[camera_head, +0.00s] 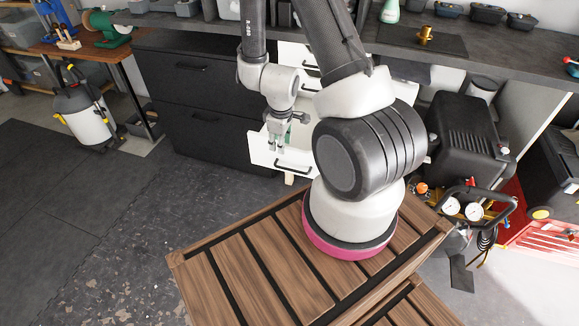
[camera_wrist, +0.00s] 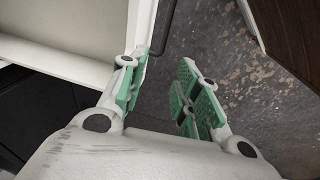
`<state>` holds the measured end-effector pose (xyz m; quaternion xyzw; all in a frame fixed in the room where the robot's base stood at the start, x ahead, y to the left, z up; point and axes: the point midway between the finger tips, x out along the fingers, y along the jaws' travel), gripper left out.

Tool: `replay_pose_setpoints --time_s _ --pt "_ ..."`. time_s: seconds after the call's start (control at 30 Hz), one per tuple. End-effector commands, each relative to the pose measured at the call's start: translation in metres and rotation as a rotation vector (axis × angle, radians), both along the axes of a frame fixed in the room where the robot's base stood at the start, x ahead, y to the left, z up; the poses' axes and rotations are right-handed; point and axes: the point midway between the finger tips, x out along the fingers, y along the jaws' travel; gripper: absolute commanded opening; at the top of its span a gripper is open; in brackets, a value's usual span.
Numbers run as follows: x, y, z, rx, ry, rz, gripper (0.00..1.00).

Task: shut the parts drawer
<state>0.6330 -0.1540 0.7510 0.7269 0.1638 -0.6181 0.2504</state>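The white parts drawer (camera_head: 262,154) is pulled out from the bench's white drawer unit, with a dark bar handle (camera_head: 293,168) on its front. My gripper (camera_head: 279,149) points down at the drawer's front edge, left of the handle. In the wrist view the drawer (camera_wrist: 60,62) fills the upper left, and its handle (camera_wrist: 163,28) shows at the top. My gripper (camera_wrist: 160,95) is open, its green-padded fingers apart with nothing held. The left finger is at the drawer's front panel and the right finger is over the floor. I cannot tell whether either touches.
Dark cabinet drawers (camera_head: 195,95) stand left of the drawer. A black compressor (camera_head: 465,135) with gauges stands at the right. My slatted wooden base fills the front.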

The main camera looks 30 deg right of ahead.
Motion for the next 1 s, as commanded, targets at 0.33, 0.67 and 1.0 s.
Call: replay_pose_setpoints --time_s 0.33,0.67,1.0 --pt "-0.023 -0.018 -0.053 -0.096 0.075 0.056 0.32" --pt "-0.018 -0.024 -0.099 -0.093 0.073 0.056 0.32" --pt "-0.013 -0.028 -0.121 -0.093 0.07 0.055 0.32"
